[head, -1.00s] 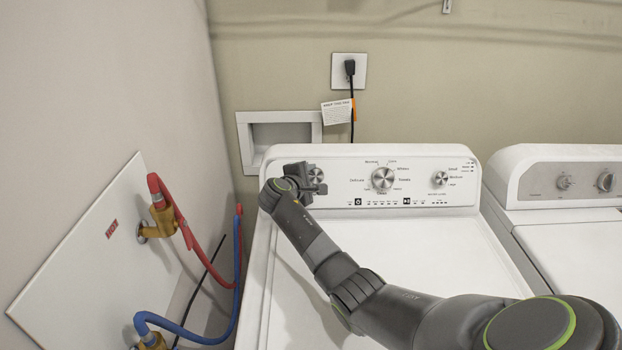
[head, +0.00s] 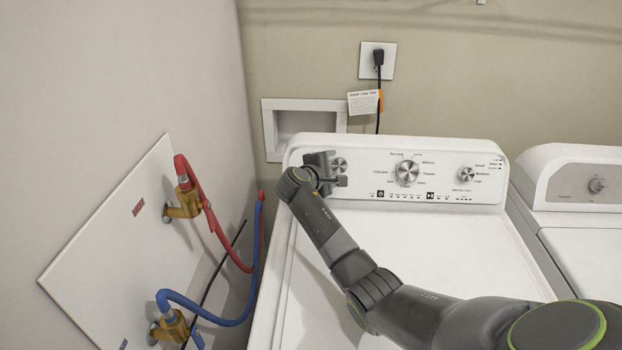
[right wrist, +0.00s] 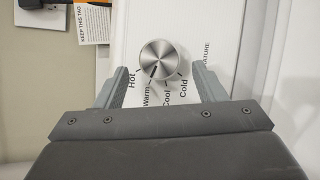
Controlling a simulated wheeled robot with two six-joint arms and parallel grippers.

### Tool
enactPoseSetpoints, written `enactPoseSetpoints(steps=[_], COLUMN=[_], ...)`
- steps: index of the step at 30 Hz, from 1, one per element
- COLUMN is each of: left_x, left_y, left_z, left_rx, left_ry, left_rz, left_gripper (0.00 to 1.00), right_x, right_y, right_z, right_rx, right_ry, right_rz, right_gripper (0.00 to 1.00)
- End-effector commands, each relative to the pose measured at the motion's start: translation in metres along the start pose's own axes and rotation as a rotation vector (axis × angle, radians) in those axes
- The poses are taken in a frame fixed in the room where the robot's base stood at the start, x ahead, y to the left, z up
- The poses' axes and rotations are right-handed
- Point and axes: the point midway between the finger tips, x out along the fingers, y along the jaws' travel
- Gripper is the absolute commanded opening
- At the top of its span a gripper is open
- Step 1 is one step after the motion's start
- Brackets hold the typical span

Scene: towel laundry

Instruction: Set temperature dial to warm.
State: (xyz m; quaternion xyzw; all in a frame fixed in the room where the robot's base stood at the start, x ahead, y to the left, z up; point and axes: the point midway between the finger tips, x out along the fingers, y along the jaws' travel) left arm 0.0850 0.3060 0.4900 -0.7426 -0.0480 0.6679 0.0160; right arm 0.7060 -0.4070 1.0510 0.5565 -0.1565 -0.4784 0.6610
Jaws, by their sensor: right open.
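The temperature dial (right wrist: 160,60) is a round silver knob on the washer's white control panel, with Hot, Warm, Cool and Cold printed around it. A dark mark on its face appears to point toward Warm. In the head view the dial (head: 339,164) is partly hidden by my right gripper (head: 337,178). In the right wrist view my right gripper (right wrist: 160,72) is open, with one finger on each side of the dial and visible gaps between. My left gripper is out of view.
The panel (head: 370,187) also carries a larger cycle dial (head: 407,172) and a water level dial (head: 466,175) to the right. A second machine (head: 580,188) stands at right. Red and blue hoses (head: 240,316) hang at left. The washer lid (head: 450,240) is clear apart from my arm above it.

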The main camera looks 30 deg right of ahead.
Motion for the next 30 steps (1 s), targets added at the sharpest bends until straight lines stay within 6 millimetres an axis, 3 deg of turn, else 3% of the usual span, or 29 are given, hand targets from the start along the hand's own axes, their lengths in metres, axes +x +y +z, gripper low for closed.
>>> enactPoseSetpoints(steps=[18,24,30], left_x=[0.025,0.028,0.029], left_y=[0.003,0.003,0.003], left_z=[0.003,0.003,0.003], left_rx=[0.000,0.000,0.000], left_ry=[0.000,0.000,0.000], left_rz=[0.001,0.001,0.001], left_gripper=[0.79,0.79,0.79], right_x=[-0.125,-0.148,-0.154], right_y=[-0.003,-0.002,-0.001], right_z=[-0.001,-0.001,0.000], right_rx=[0.003,0.001,-0.001], right_ry=[0.004,0.001,-0.001], right_rz=[-0.003,-0.002,-0.002], right_gripper=[0.64,0.64,0.64])
